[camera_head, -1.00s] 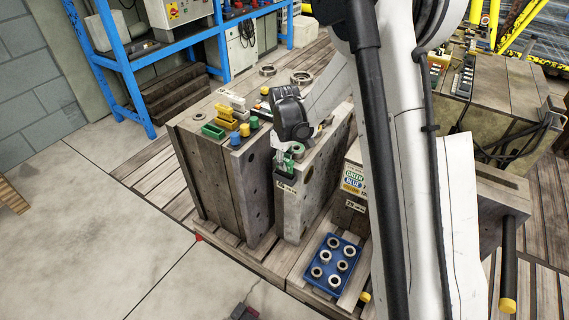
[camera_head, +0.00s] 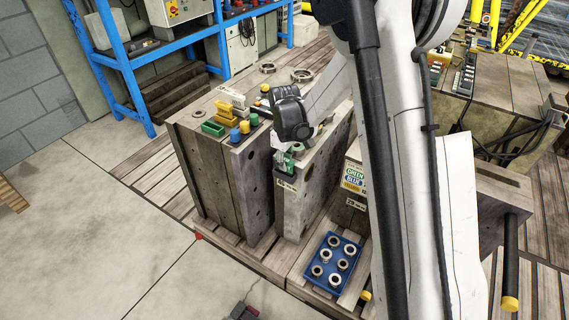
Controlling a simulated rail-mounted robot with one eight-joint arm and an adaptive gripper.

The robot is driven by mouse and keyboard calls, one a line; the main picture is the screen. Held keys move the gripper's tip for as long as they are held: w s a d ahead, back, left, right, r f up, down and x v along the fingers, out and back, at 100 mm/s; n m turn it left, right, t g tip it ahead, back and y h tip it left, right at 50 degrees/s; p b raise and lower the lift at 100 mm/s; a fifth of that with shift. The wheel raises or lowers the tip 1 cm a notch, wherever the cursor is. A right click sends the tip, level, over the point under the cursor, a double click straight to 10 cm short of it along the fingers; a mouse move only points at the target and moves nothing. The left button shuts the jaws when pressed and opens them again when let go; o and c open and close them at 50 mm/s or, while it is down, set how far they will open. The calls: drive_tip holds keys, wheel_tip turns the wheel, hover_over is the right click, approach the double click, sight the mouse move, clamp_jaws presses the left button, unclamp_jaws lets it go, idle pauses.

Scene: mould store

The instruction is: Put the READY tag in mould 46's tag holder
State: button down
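My gripper (camera_head: 284,156) points down at the top front edge of a grey steel mould block (camera_head: 296,212), in the middle of the view. A small dark holder (camera_head: 284,172) is on the block's narrow front face, right below my fingertips. A small green patch shows at the fingertips and the holder's mouth; I cannot tell whether it is the READY tag, or whether it is held or seated. A white label (camera_head: 287,185) sits under the holder, its number too small to read surely. The finger gap is too small to judge.
A larger mould (camera_head: 225,185) stands close on the left, with coloured plugs and a green tray (camera_head: 213,129) on top. On the right are coloured tag plates (camera_head: 354,178) and a blue tray of rings (camera_head: 332,263). My arm hides much of the right side.

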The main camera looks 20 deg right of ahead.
drive_tip(key=shift+r, duration=0.1)
idle(0.5)
drive_tip(key=shift+r+p, duration=1.2)
drive_tip(key=shift+r, duration=1)
drive_tip(key=shift+f, duration=0.1)
drive_tip(key=shift+f+b, duration=0.95)
drive_tip(key=shift+f, duration=0.3)
drive_tip(key=shift+f, duration=0.15)
drive_tip(key=shift+f+b, duration=0.25)
drive_tip(key=shift+b, duration=0.15)
drive_tip(key=shift+f+b, duration=0.5)
drive_tip(key=shift+f, duration=0.1)
drive_tip(key=shift+r, duration=0.1)
drive_tip(key=shift+r+p, duration=1.3)
drive_tip(key=shift+r, duration=0.95)
